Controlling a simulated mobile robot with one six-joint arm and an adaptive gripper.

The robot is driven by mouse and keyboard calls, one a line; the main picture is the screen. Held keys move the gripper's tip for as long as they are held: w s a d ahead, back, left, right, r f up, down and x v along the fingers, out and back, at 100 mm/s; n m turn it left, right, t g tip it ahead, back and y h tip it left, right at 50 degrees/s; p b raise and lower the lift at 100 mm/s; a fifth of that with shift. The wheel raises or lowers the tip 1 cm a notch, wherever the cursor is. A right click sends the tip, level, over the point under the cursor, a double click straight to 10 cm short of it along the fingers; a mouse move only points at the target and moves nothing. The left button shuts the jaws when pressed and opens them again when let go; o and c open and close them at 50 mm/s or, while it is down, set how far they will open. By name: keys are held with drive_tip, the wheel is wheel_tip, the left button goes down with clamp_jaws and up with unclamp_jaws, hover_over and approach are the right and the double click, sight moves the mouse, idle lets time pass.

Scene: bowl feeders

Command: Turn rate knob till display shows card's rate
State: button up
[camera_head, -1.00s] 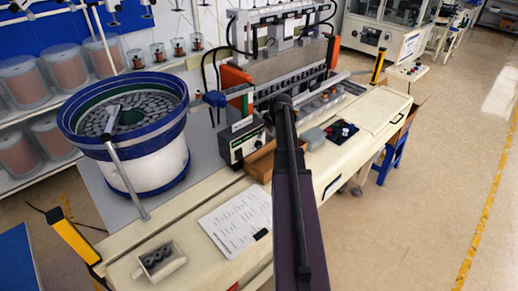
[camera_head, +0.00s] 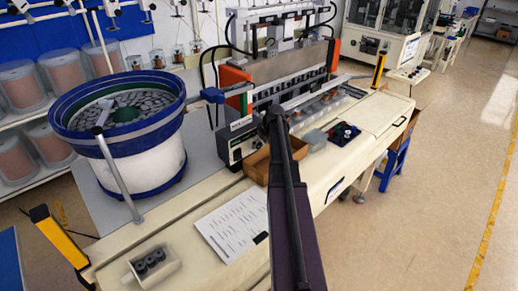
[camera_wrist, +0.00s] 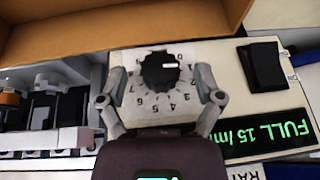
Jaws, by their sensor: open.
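The round black rate knob (camera_wrist: 158,70) sits on a light dial plate with printed numbers in the wrist view. Its white pointer mark points right, near the low numbers. My gripper (camera_wrist: 160,76) is open, with one finger on each side of the knob; I cannot tell whether either touches it. The display (camera_wrist: 268,132) is upside down in this view and shows green text reading "FULL 15 /min". In the head view, the controller box (camera_head: 236,143) stands beside the bowl feeder, and my arm hides the gripper. A printed white sheet (camera_head: 236,226), possibly the card, lies on the bench; its text is unreadable.
A black rocker-like switch (camera_wrist: 263,64) is beside the knob. A cardboard box (camera_wrist: 110,22) borders the controller closely. The bowl feeder (camera_head: 125,145) stands left on the bench. A small tray of dark parts (camera_head: 152,267) lies in front.

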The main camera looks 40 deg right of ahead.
drive_tip(key=shift+w+f, duration=0.15)
drive_tip(key=shift+f, duration=0.1)
drive_tip(key=shift+c, duration=0.3)
drive_tip(key=c, duration=1.1)
